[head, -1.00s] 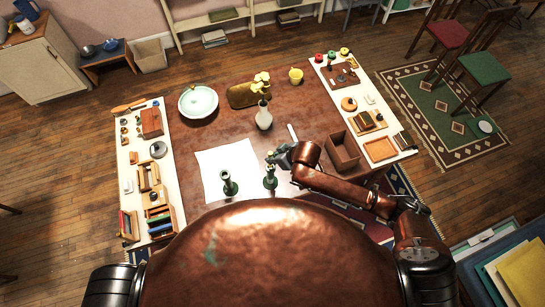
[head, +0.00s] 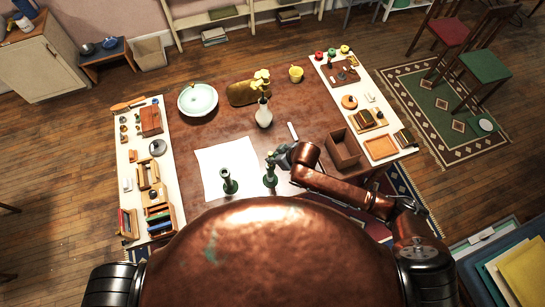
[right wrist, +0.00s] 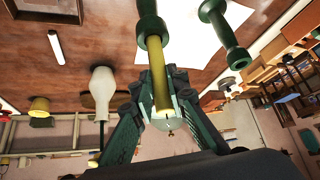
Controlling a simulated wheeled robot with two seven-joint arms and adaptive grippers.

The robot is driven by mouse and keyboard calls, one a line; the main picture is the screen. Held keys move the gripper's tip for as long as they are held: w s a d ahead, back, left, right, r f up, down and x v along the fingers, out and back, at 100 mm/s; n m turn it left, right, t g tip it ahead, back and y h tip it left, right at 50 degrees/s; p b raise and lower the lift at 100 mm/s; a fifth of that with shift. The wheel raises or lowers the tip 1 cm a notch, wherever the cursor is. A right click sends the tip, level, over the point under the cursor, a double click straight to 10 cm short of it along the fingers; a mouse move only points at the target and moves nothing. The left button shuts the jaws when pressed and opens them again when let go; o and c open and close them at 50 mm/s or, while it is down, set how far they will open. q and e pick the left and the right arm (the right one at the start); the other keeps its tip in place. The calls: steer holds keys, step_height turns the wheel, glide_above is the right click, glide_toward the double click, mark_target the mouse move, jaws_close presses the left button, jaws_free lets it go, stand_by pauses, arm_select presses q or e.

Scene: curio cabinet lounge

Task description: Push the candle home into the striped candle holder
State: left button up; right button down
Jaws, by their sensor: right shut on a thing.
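A yellow candle (right wrist: 160,82) stands in line with a green candle holder (right wrist: 153,33), its end at the holder's mouth; how deep it sits is hidden. The holder shows a paler band and also stands in the head view (head: 270,179), at the near edge of the white sheet. My right gripper (right wrist: 165,108) is shut on the candle, above the holder. In the head view the right gripper (head: 275,157) hides most of the candle. A second green holder (head: 229,182) stands empty to the left; it also shows in the right wrist view (right wrist: 222,32). My left gripper is out of view.
A white stick (head: 292,131) lies on the table beyond the gripper. A white vase (head: 264,114) with yellow flowers stands farther back. An open brown box (head: 342,150) stands right of the gripper.

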steer(key=shift+f, duration=0.4)
steer(key=c, duration=1.8)
jaws_free()
steer(key=shift+r, duration=0.1)
steer(key=v, duration=1.1)
steer(key=shift+s+d+r, duration=0.15)
steer(key=shift+d+r, duration=0.05)
steer(key=shift+r, duration=0.15)
